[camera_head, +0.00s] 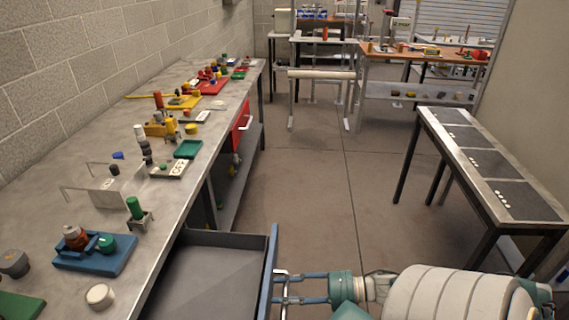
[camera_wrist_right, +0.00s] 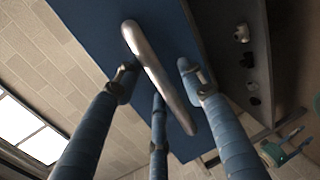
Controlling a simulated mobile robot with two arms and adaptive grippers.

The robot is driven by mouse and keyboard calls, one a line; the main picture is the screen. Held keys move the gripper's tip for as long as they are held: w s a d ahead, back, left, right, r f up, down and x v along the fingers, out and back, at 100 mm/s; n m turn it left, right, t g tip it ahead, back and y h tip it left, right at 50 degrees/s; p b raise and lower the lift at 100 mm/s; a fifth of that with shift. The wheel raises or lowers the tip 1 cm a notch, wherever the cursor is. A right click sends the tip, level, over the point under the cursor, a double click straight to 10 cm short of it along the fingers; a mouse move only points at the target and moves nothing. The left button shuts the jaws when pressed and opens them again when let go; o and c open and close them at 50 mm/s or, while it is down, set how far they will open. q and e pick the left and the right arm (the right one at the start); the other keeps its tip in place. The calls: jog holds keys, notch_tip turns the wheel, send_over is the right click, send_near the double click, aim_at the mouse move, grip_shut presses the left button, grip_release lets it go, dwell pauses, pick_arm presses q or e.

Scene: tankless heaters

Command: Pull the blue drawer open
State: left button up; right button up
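The blue drawer (camera_head: 269,265) stands pulled out from under the long workbench at the lower middle of the head view. Its grey inside looks empty. The blue front faces right and carries a metal bar handle (camera_head: 283,287). My right gripper (camera_head: 281,287) reaches in from the right at this handle, fingers spread apart. In the right wrist view the handle (camera_wrist_right: 158,75) crosses between the open fingers (camera_wrist_right: 155,78), with the blue front (camera_wrist_right: 90,25) behind it. Contact with the handle cannot be told. My left gripper is not in view.
The long metal workbench (camera_head: 75,165) on the left holds coloured trays and parts. A red drawer (camera_head: 241,128) sits shut farther along it. A narrow table with dark panels (camera_head: 485,165) stands right. The floor (camera_head: 320,200) between is clear.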

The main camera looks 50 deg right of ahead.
jog(key=v, duration=1.2)
jog(key=shift+f, duration=0.1)
